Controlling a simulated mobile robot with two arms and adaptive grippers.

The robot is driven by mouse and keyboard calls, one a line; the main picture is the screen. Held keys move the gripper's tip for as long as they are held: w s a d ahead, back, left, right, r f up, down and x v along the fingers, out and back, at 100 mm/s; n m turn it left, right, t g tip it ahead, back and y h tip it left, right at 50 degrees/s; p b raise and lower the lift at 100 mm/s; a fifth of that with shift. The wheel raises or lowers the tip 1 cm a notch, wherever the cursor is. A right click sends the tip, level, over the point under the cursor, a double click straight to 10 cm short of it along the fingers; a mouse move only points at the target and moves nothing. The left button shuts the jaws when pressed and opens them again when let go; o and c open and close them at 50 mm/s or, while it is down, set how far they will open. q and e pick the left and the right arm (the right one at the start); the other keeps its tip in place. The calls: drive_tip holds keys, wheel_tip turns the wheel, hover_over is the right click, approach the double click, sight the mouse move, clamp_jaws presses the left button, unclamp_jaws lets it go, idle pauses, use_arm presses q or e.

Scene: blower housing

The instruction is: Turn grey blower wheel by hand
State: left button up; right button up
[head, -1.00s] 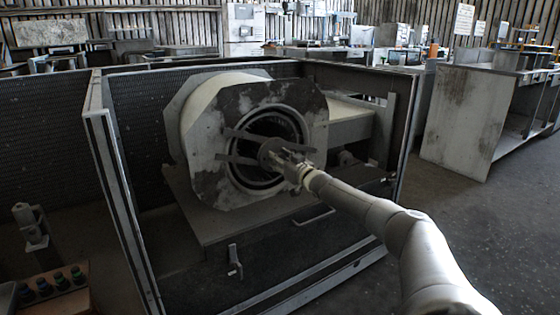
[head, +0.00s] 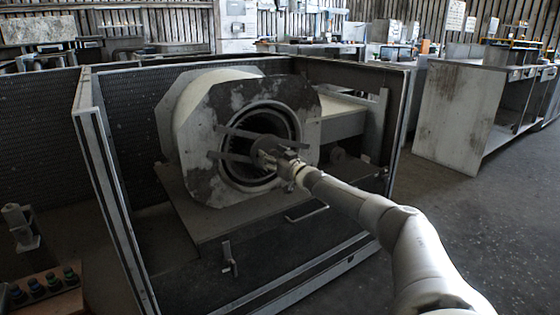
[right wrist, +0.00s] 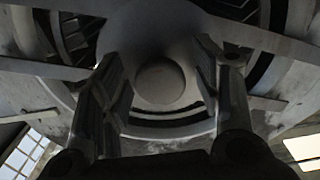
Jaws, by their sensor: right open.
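The grey blower wheel sits in the round opening of the housing (head: 207,170) in the head view; its ring (right wrist: 165,131) and dark vanes show in the right wrist view. Its round hub, with a rounded centre boss (right wrist: 160,84), faces the wrist camera. My right gripper (head: 279,158) is at the front of the hub in the head view. In the right wrist view my right gripper (right wrist: 160,58) is open, with one finger on each side of the boss. I cannot tell whether the fingers touch the hub. My left gripper is out of view.
Flat bars (head: 238,133) cross the opening beside the hub. A mesh-walled frame (head: 93,170) surrounds the housing, with a post at front left. A box with several buttons (head: 45,288) is at lower left. Open floor (head: 455,225) lies at right, before a grey bench (head: 455,115).

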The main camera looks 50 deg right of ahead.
drive_tip(key=v, duration=1.2)
idle(1.0)
drive_tip(key=shift+d, duration=0.1)
idle(0.4)
